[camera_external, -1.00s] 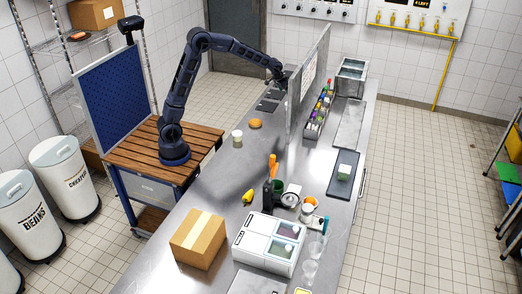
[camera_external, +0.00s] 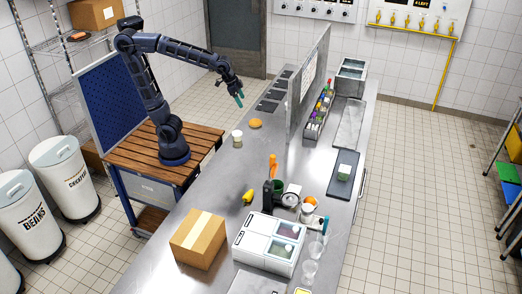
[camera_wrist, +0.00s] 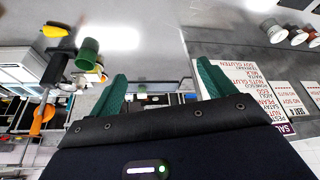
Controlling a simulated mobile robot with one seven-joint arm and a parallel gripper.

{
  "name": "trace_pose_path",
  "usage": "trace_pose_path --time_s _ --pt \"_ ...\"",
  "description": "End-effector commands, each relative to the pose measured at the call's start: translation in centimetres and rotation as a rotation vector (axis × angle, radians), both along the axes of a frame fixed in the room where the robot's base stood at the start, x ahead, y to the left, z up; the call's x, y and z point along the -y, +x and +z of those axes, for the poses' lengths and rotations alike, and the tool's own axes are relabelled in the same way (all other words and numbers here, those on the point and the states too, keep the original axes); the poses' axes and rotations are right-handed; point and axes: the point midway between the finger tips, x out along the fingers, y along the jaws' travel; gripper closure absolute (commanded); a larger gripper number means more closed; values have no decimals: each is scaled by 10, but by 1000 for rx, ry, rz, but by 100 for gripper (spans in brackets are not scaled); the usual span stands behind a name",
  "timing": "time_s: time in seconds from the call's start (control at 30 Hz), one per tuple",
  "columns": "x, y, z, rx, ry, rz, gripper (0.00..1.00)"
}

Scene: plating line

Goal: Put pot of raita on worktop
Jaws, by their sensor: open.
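A small white pot (camera_external: 237,136) stands upright near the left edge of the steel worktop (camera_external: 215,190), left of the divider. I cannot read a label on it, so I cannot tell if it holds raita. My gripper (camera_external: 239,99) hangs above the worktop's left side, higher and farther back than this pot. In the wrist view its green fingers (camera_wrist: 162,88) are apart, with nothing held between them. Several white pots (camera_wrist: 297,37) show at the upper right of the wrist view; their contents are unclear.
An orange-brown round item (camera_external: 255,123) lies beside the small pot. An upright divider (camera_external: 305,85) bounds the far worktop. A yellow pepper (camera_external: 248,196), green pot (camera_external: 279,185), white container unit (camera_external: 268,243) and cardboard box (camera_external: 198,239) occupy the near part. Bare steel lies between.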

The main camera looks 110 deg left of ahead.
Motion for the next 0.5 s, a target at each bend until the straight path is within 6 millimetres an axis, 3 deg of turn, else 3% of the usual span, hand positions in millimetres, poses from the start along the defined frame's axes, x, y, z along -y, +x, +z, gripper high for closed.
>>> trace_pose_path --time_s 0.03,0.2,0.5 --pt "17 -15 2 5 1 -33 18" --pt "62 -62 -2 6 3 -128 18" --pt "114 -140 -23 6 3 -277 18"
